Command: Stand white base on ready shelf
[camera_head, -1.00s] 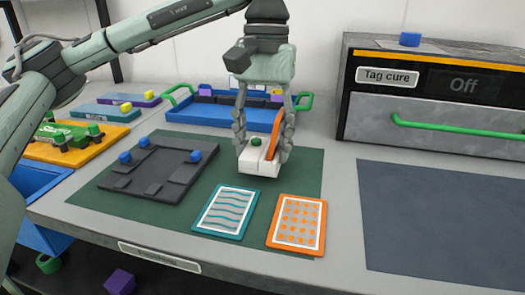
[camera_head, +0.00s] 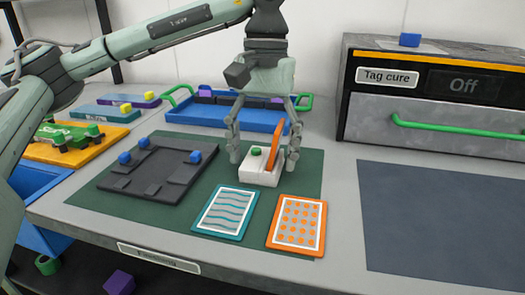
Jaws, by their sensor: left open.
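A white base (camera_head: 258,173) with a green knob and an upright orange piece stands on the dark green mat (camera_head: 295,180). My left gripper (camera_head: 263,161) is open above and around it, one finger on each side. The left finger stands a little apart from the base; I cannot tell whether the right finger touches the orange piece. My right gripper is not in view. I cannot pick out a shelf labelled ready.
A dark tray (camera_head: 150,170) with blue knobs lies left of the base. Teal (camera_head: 225,212) and orange (camera_head: 297,225) cards lie in front. A blue tray (camera_head: 215,116) is behind. The Tag cure box (camera_head: 430,80) stands right, behind a clear dark mat (camera_head: 440,215).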

